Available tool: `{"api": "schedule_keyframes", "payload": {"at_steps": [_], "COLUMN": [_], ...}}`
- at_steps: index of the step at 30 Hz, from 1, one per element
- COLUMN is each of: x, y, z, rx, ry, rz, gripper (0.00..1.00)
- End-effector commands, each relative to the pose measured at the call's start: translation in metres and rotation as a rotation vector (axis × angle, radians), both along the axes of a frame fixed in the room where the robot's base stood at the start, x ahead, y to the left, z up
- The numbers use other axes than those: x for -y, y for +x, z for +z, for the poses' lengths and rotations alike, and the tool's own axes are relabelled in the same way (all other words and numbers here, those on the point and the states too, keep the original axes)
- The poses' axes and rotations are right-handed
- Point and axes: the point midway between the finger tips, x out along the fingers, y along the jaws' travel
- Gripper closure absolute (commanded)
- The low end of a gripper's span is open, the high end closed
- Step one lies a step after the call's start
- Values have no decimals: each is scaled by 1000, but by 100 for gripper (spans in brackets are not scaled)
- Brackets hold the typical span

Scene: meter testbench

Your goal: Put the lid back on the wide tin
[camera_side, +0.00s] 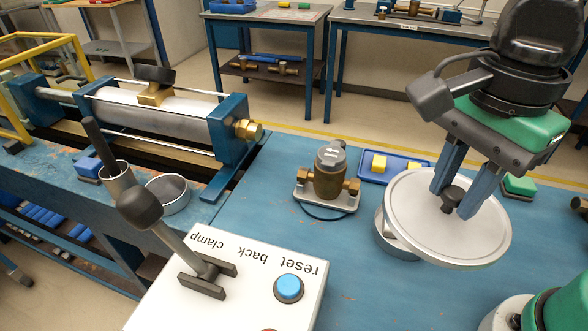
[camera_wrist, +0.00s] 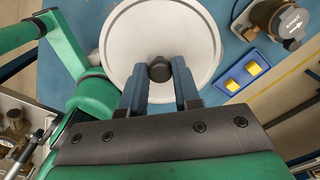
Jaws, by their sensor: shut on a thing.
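The lid (camera_side: 420,225) is a wide, pale grey disc with a dark knob (camera_side: 452,197) at its centre. My gripper (camera_side: 453,203) is shut on that knob, one blue finger on each side. The wide tin (camera_side: 386,243) is a grey metal can, mostly hidden under the lid. Its wall shows past the lid's left edge, so the lid looks shifted to the right of it. I cannot tell whether lid and tin touch.
A blue tray (camera_side: 398,163) with yellow blocks lies behind the lid, and a brass meter (camera_side: 330,175) stands left of it. A white control box (camera_side: 240,285) with a lever is at the front. A green block (camera_side: 519,187) is at right.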

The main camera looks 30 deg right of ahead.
Motion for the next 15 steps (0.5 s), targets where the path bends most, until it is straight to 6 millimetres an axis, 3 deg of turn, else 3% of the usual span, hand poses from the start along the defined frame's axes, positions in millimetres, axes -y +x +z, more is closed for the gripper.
{"api": "schedule_keyframes", "payload": {"at_steps": [5, 9, 15], "x": [18, 46, 82], "y": [36, 64, 80], "z": [-25, -54, -86], "rx": [1, 1, 1], "ry": [0, 0, 0], "rz": [8, 30, 59], "gripper": [100, 100, 100]}}
